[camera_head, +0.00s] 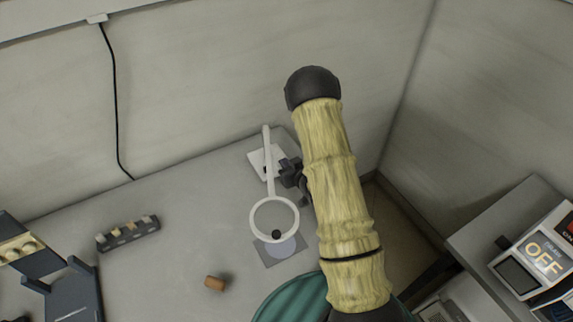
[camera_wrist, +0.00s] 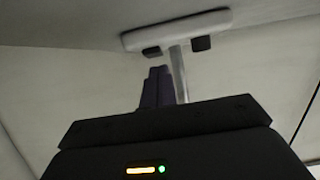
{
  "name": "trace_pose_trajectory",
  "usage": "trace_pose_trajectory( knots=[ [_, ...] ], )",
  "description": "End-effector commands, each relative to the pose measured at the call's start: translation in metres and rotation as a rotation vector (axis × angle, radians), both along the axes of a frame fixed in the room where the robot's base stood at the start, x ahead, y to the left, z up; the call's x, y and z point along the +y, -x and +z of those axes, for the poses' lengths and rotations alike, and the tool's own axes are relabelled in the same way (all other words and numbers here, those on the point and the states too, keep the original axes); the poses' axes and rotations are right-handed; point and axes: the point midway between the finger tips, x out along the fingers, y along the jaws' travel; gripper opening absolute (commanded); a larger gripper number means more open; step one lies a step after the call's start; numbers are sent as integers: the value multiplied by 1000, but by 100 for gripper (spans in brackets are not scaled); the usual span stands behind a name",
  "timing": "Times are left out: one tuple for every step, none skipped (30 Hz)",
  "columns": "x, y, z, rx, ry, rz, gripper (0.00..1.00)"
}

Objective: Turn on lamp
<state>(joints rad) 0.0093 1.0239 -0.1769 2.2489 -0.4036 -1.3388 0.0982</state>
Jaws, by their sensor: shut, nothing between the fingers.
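The lamp (camera_head: 268,165) stands on the table near the back wall. It has a white base, a thin upright arm and a round ring-shaped head that looks unlit. My gripper (camera_head: 286,166) is just right of the lamp's arm, over or beside the right side of its base. In the wrist view the shut, empty fingers (camera_wrist: 157,87) point toward the lamp's white base (camera_wrist: 176,28), next to its pole. Two dark blocks show on the base there; I cannot tell which is a switch. Whether the fingertips touch the lamp is unclear.
Under the lamp head lies a grey square with a pale disc (camera_head: 283,249). A small brown cylinder (camera_head: 215,283) and a dark rack (camera_head: 128,233) lie to the left. A green round thing (camera_head: 292,302) is in front. A device reading OFF (camera_head: 543,258) stands at right.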

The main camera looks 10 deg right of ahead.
Motion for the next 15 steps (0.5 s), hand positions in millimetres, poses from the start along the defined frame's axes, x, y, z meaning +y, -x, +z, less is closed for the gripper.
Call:
trace_pose_trajectory(
  knots=[
    [0, 0, 3, -1, 0, 0, 0],
    [0, 0, 3, -1, 0, 0, 0],
    [0, 0, 4, -1, 0, 0, 0],
    [0, 0, 4, -1, -1, 1, 0],
    [0, 0, 4, -1, 0, 0, 0],
    [0, 0, 3, -1, -1, 1, 0],
    [0, 0, 3, -1, -1, 1, 0],
    [0, 0, 3, -1, -1, 1, 0],
    [0, 0, 3, -1, -1, 1, 0],
    [0, 0, 3, -1, -1, 1, 0],
    [0, 0, 4, -1, -1, 1, 0],
    [0, 0, 4, -1, -1, 1, 0],
    [0, 0, 5, -1, -1, 1, 0],
    [0, 0, 6, -2, -1, 0, 0],
    [0, 0, 9, -2, -1, 1, 0]
  ],
)
